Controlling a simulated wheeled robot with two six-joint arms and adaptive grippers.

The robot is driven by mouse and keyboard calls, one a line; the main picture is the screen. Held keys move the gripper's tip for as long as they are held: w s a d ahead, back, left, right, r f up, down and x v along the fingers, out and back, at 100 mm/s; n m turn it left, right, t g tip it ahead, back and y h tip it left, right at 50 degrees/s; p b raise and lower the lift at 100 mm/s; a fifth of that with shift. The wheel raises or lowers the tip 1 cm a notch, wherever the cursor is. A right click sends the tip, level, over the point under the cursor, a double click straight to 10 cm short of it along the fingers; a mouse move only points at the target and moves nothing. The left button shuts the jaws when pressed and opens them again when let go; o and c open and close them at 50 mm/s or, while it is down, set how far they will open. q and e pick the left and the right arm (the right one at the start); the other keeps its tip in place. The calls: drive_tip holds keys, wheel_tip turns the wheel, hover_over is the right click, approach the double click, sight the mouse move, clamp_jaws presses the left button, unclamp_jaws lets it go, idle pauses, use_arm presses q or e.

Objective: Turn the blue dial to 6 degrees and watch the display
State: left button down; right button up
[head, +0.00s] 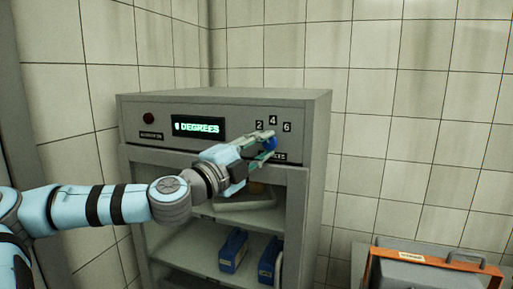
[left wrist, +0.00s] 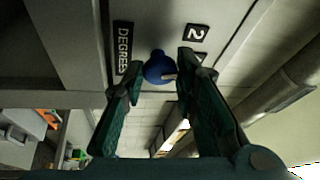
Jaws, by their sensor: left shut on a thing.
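The blue dial (head: 271,143) sits on the upper right of the grey cabinet's front panel, below the labels 2, 4 and 6 (head: 287,127). My left gripper (head: 267,145) reaches it from the left and is shut on it. In the left wrist view the blue dial (left wrist: 157,67) lies between the two fingertips (left wrist: 158,64), and a pale mark shows on its edge. The lit display (head: 198,128) left of the dial shows a digit, too small to read surely, followed by DEGREES. My right gripper is not in view.
The grey cabinet (head: 310,150) has an open front with shelves. Blue boxes (head: 233,250) stand on a lower shelf, and a pale item (head: 245,202) lies on the upper one. A dark red knob or lamp (head: 148,118) is at the panel's left. An orange-edged case (head: 435,262) stands at lower right.

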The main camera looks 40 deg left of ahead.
use_arm(q)
drive_tip(key=shift+a+r, duration=0.1)
drive_tip(key=shift+r, duration=0.1)
drive_tip(key=c, duration=1.4)
unclamp_jaws()
drive_tip(key=shift+o, duration=0.6)
drive_tip(key=shift+w+d, duration=0.15)
drive_tip(key=shift+d, duration=0.1)
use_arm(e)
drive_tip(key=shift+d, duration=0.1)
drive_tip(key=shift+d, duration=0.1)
